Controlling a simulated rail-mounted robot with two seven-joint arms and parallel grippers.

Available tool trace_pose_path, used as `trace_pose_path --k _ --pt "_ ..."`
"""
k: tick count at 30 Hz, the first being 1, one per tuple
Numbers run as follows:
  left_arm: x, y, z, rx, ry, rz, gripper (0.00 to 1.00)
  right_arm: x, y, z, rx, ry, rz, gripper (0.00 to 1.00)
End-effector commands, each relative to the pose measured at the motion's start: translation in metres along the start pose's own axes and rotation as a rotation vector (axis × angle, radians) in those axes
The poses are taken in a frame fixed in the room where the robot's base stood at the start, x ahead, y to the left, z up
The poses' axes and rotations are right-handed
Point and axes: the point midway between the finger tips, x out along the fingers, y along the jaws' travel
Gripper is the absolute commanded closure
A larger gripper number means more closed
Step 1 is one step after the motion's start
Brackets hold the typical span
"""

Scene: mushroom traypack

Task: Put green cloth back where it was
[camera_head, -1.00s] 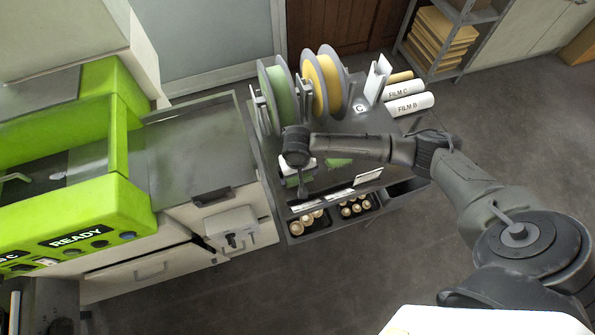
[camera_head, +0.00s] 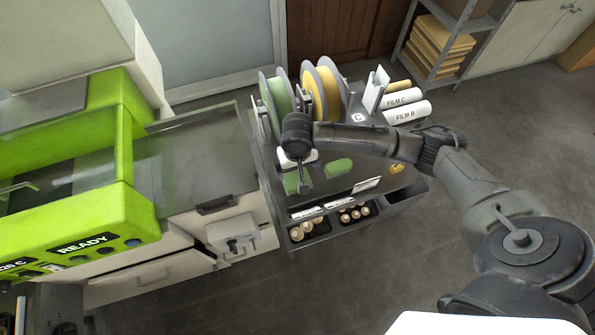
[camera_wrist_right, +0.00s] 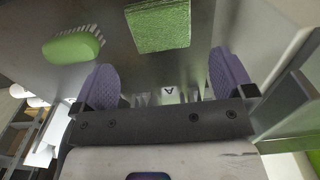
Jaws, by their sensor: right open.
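The green cloth (camera_head: 291,184) lies flat and folded on the dark worktop of the cart in the head view. It also shows at the top middle of the right wrist view (camera_wrist_right: 160,26). My right gripper (camera_head: 303,186) hangs over the cloth and partly hides it. In the right wrist view its two purple fingers (camera_wrist_right: 165,78) are wide apart with nothing between them, and the cloth lies beyond their tips. A green brush with pale bristles (camera_wrist_right: 76,46) lies apart from the cloth; it shows in the head view too (camera_head: 338,167). My left gripper is not in view.
Green (camera_head: 277,103) and yellow (camera_head: 327,92) film reels stand at the back of the cart. White film rolls (camera_head: 405,105) lie at its right. Trays of mushrooms (camera_head: 308,229) sit at the front. The green sealing machine (camera_head: 80,215) stands at the left.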

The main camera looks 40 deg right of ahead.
Motion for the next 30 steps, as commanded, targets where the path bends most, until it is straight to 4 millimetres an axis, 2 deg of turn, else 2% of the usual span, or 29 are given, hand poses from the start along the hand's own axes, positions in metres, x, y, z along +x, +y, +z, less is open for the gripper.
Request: trace_pose_path --k 3,9,30 --pt "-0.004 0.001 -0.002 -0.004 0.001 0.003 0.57 -0.016 -0.001 0.0 0.0 0.0 -0.002 0.0" --pt "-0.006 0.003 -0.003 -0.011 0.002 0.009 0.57 -0.027 0.0 0.0 0.0 0.0 0.0 0.0" --pt "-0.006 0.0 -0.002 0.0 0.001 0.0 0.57 -0.028 0.0 0.0 0.0 -0.001 0.0 0.0"
